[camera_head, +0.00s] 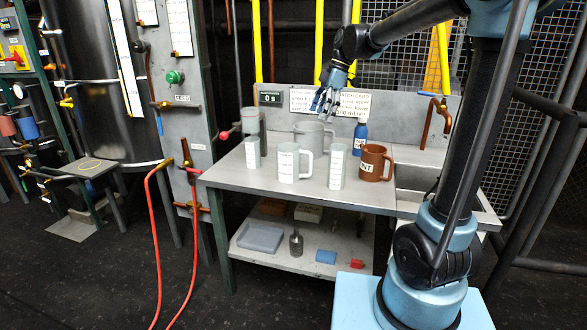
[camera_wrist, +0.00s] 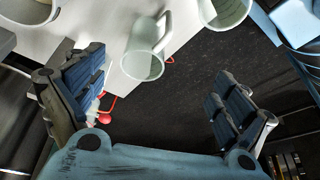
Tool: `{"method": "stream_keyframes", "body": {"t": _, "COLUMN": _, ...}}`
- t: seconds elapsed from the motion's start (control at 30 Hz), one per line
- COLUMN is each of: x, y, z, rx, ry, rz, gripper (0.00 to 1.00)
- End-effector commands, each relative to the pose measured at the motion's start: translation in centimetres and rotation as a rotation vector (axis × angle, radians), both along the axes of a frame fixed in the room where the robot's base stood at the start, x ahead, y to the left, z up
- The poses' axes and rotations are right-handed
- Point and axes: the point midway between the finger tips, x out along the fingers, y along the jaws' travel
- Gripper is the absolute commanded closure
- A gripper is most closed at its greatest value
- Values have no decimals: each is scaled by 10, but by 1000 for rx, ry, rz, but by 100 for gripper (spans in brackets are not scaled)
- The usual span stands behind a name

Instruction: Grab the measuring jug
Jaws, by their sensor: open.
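A pale, translucent jug (camera_head: 288,163) with a side handle and a label stands upright at the front of the bench. A second, greyish jug (camera_head: 312,137) with a handle stands behind it. I cannot tell for certain which is the measuring jug. My gripper (camera_head: 326,103) is above the back of the bench, over the greyish jug, apart from it and empty. In the wrist view its two fingers (camera_wrist: 157,88) are spread wide. A translucent vessel with a handle (camera_wrist: 143,66) shows beyond and between them, touching neither. Another pale vessel (camera_wrist: 226,10) is cut off at the top edge.
A brown mug (camera_head: 374,164) and a blue bottle (camera_head: 360,138) stand right. The grey bench (camera_head: 222,176) has a signed back panel. The front left corner is clear.

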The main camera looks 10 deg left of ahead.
Motion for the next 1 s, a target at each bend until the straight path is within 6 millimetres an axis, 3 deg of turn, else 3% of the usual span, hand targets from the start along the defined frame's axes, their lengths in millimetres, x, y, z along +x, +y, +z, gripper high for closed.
{"method": "stream_keyframes", "body": {"t": 0.13, "x": 12, "y": 30, "z": 3, "rx": 32, "ry": -9, "rz": 124, "gripper": 6}}
{"method": "stream_keyframes", "body": {"t": 0.37, "x": 15, "y": 46, "z": -5, "rx": 50, "ry": -13, "rz": 186, "gripper": 6}}
{"method": "stream_keyframes", "body": {"t": 1.0, "x": -6, "y": 80, "z": -100, "rx": 49, "ry": -14, "rz": 184, "gripper": 6}}
